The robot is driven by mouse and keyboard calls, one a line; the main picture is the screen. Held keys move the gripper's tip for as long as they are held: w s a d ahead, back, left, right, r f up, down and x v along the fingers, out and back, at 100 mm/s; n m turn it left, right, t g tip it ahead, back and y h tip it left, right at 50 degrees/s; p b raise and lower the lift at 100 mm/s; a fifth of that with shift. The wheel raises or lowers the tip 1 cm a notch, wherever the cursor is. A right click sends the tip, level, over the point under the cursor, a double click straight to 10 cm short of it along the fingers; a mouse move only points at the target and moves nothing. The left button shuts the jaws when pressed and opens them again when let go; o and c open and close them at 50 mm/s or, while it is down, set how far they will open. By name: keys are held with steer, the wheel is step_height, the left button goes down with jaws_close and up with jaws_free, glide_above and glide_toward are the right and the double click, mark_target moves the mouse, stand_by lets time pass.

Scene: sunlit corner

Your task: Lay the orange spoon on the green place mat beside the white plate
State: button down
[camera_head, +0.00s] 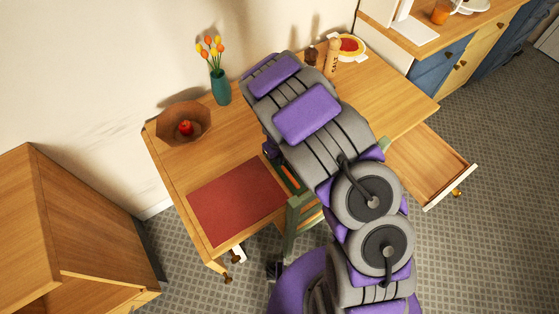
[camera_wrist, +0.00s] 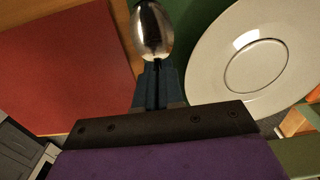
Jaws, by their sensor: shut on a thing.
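My gripper (camera_wrist: 157,76) is shut on a spoon (camera_wrist: 153,32). In the wrist view the spoon's shiny metal bowl sticks out past the fingers; its handle is hidden. The green place mat (camera_wrist: 196,12) shows behind the bowl, with the white plate (camera_wrist: 222,88) to the right of the spoon. I cannot tell whether the spoon touches the mat. In the head view my arm hides the plate and most of the mat. A narrow orange strip (camera_head: 291,177) shows beside the arm; I cannot tell whether it is the spoon's handle.
A red mat (camera_head: 235,202) lies left of the green one. A wooden bowl (camera_head: 171,126) with a red fruit and a teal vase (camera_head: 220,88) of tulips stand behind. A pepper mill (camera_head: 332,58) stands at the back. An open drawer (camera_head: 424,163) juts out at right; a green chair (camera_head: 292,222) stands in front.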

steer(key=shift+a+f, duration=0.1)
steer(key=shift+f, duration=0.7)
steer(key=c, duration=1.5)
jaws_free()
steer(key=shift+c, duration=0.2)
steer(key=shift+r, duration=0.1)
